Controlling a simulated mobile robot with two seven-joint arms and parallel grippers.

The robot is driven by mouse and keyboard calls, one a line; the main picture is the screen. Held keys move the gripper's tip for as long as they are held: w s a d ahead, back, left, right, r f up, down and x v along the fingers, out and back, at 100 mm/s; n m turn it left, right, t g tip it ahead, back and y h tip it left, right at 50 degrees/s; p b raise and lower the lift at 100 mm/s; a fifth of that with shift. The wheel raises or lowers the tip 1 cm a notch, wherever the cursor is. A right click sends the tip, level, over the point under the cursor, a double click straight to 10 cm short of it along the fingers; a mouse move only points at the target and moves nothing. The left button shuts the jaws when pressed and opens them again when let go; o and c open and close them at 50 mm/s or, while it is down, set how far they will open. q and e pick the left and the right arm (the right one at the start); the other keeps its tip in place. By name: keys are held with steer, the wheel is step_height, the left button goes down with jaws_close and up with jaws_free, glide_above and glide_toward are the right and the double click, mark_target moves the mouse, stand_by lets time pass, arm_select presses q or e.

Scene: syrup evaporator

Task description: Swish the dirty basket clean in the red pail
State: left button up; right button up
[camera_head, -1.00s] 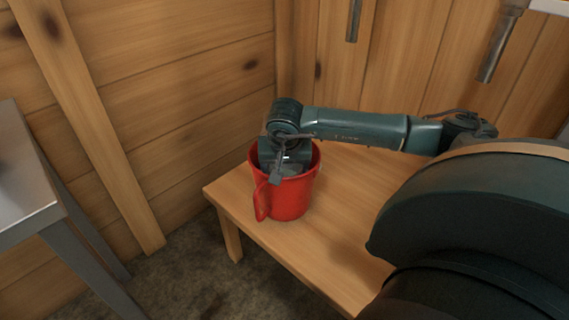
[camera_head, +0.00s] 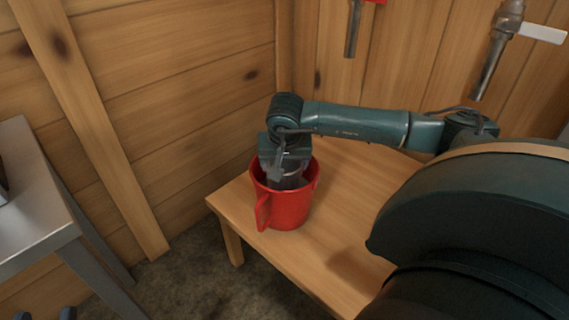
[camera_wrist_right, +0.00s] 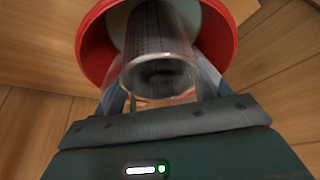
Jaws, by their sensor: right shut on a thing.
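The red pail (camera_head: 288,210) stands upright on a wooden bench, its handle towards the front left. My right gripper (camera_head: 284,172) comes down over its mouth, shut on the basket (camera_head: 293,172). In the right wrist view the basket (camera_wrist_right: 158,45) is a grey perforated metal cylinder between the fingers (camera_wrist_right: 160,100), blurred, with the pail's red rim (camera_wrist_right: 93,50) around it. Its far end is inside the pail. I cannot tell how dirty it is. My left gripper (camera_head: 45,315) shows only as two fingertips, apart, at the bottom left edge; nothing shows between them.
The wooden bench (camera_head: 335,225) is bare right of the pail. A grey metal table (camera_head: 35,215) stands at the left, with a dark thing cut off at its edge. Plank walls close in behind; metal spouts (camera_head: 353,30) hang at the top right.

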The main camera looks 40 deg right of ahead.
step_height(320, 180, up, 9)
steer(key=p, duration=0.6)
step_height(320, 180, up, 3)
steer(key=p, duration=0.3)
steer(key=shift+r, duration=0.15)
steer(key=shift+r+p, duration=0.4)
steer(key=shift+r, duration=0.1)
arm_select(q)
steer(key=a+g+y, duration=0.2)
steer(key=y, duration=0.1)
steer(key=shift+a+f, duration=0.2)
steer(key=shift+a, duration=0.05)
